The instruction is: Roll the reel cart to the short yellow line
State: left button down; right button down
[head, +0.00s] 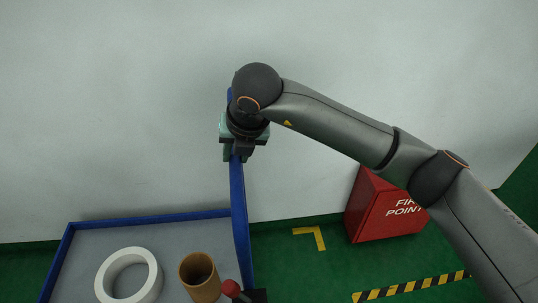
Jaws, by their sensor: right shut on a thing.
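The reel cart (190,236) is at the lower left, with a grey deck and blue edges. A white ring-shaped reel (104,276) and a brown tube (200,288) are on its deck. A long blue bar (238,195) runs up from the cart's right side. My right gripper (241,154) is shut on this bar near its upper part; its fingers are partly hidden by the wrist. A yellow L-shaped mark (318,238) is on the green floor right of the cart; I cannot tell whether it is the short yellow line. My left gripper is not in view.
A red fire point box (385,213) stands by the pale wall (400,60). A black and yellow striped line (412,286) crosses the floor at lower right. Green floor (300,275) between cart and box is clear. A red knob (231,288) shows at the bottom.

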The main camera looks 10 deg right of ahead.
jog(key=shift+a+b, duration=0.35)
jog(key=shift+a, duration=1.55)
jog(key=c, duration=0.6)
grip_release()
jog(key=shift+r, duration=0.1)
jog(key=v, duration=1.2)
jog(key=shift+s+r+b, duration=0.15)
jog(key=shift+b, duration=0.25)
